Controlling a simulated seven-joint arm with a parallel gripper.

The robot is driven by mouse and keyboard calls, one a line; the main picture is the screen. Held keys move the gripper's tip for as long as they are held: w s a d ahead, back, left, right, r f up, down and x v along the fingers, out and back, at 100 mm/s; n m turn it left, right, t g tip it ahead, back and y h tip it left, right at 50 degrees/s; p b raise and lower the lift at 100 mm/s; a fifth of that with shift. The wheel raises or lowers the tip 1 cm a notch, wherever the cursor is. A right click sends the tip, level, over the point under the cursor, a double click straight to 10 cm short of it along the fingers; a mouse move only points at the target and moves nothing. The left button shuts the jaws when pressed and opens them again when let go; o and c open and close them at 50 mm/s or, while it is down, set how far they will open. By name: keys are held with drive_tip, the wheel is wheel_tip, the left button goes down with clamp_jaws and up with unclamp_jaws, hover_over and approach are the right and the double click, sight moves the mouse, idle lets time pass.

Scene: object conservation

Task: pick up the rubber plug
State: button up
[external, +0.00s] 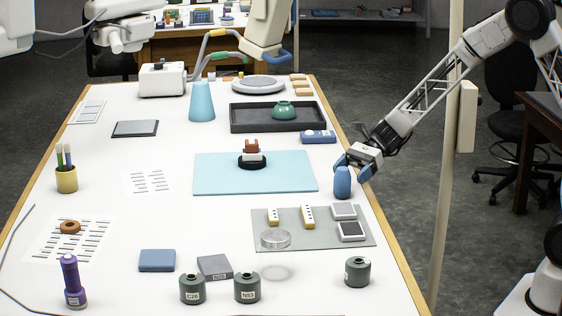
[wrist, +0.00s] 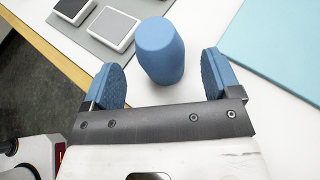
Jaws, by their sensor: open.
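A blue, rounded, plug-shaped object (external: 342,183), which looks like the rubber plug, stands upright near the right edge of the white table. In the wrist view the blue plug (wrist: 161,48) is between and slightly beyond the two blue finger pads, with a visible gap on each side. My gripper (external: 353,168) is open and empty at the plug's upper right in the external view. In the wrist view my gripper (wrist: 162,64) faces the plug, and neither pad visibly touches it.
A grey mat (external: 268,238) with small blocks, framed tiles and a clear dish lies in front of the plug. A light blue mat (external: 215,178) is to its left. A black tray (external: 240,122) with a green bowl (external: 284,110) stands farther back. Grey canisters (external: 357,272) stand near the front.

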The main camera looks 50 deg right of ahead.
sight(343, 179)
drive_tip(key=shift+x, duration=1.85)
drive_tip(key=shift+c, duration=0.3)
drive_tip(key=c, duration=0.9)
